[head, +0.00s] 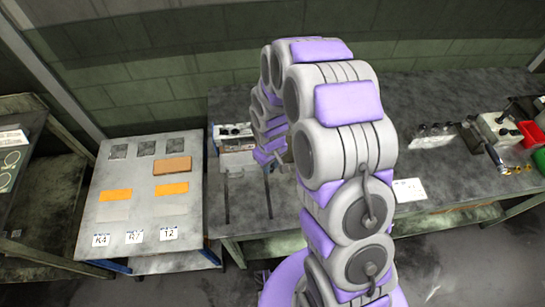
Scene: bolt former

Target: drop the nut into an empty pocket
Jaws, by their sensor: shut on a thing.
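My arm arches over the middle bench, and its far end comes down behind my own links. My gripper (280,159) is only partly visible there, low over the bench near two dark bars. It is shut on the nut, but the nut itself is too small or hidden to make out. A light box with round dark features (234,136) stands just left of my gripper. Three dark square recesses (146,149) lie in a row at the back of the pale left table. I cannot tell which pockets are empty.
The pale table (100,215) carries a brown block (172,166), orange strips (115,195) and labels K4, R7 and T2. Two dark bars (227,198) lie on the middle bench (250,225). A white card (409,190), a machine (495,130) and red and green bins are at right.

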